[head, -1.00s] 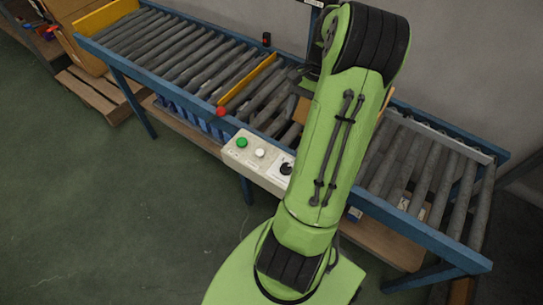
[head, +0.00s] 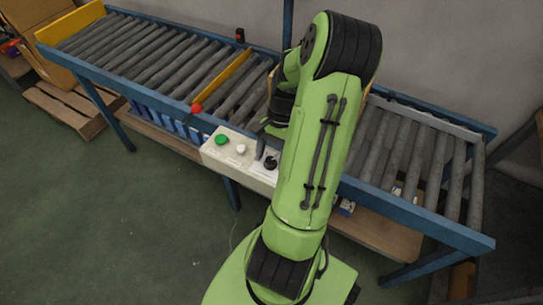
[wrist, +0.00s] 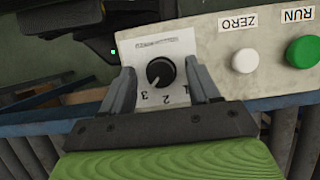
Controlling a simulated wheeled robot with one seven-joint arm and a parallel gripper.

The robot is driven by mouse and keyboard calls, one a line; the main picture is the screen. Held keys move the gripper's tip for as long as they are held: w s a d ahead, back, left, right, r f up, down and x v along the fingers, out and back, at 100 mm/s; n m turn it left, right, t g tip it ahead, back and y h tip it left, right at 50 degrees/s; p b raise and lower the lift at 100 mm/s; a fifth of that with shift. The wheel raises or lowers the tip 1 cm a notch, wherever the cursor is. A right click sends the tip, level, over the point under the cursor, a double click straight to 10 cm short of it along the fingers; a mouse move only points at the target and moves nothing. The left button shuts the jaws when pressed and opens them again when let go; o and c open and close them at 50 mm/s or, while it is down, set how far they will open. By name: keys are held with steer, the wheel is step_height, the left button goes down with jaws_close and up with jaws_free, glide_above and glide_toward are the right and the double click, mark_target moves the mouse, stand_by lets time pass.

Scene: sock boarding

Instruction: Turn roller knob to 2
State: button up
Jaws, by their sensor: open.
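The roller knob (wrist: 160,72) is black and round, on a white dial plate with the numbers 1, 2 and 3. In the wrist view the numbers read upside down, and its pale pointer mark seems to point down-left, toward the 3 side. The knob (head: 270,162) also shows in the head view, on the pale control panel (head: 210,155). My gripper (wrist: 158,66) is open, with one finger on each side of the knob and visible gaps between. In the head view my arm hides most of the gripper.
A white ZERO button (wrist: 245,61) and a green RUN button (wrist: 303,52) sit on the same panel, beside the dial. A red button (head: 197,108) is on the conveyor's edge. The roller conveyor (head: 135,40) with its blue frame runs behind the panel. The green floor in front is open.

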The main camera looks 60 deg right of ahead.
steer(key=shift+c, duration=0.4)
steer(key=c, duration=0.9)
steer(key=shift+r+n, duration=0.1)
steer(key=shift+n, duration=0.3)
steer(key=n+p, duration=0.1)
steer(key=n+g+p, duration=0.1)
steer(key=n, duration=0.1)
steer(key=shift+w+g+h, duration=0.15)
steer(key=shift+g+h, duration=0.15)
steer(key=shift+n+g+h+p, duration=0.35)
steer(key=shift+n+p, duration=0.2)
steer(key=shift+n, duration=0.7)
steer(key=shift+n+g+h+p, duration=0.3)
steer(key=shift+n+p, duration=0.2)
steer(key=shift+n, duration=0.75)
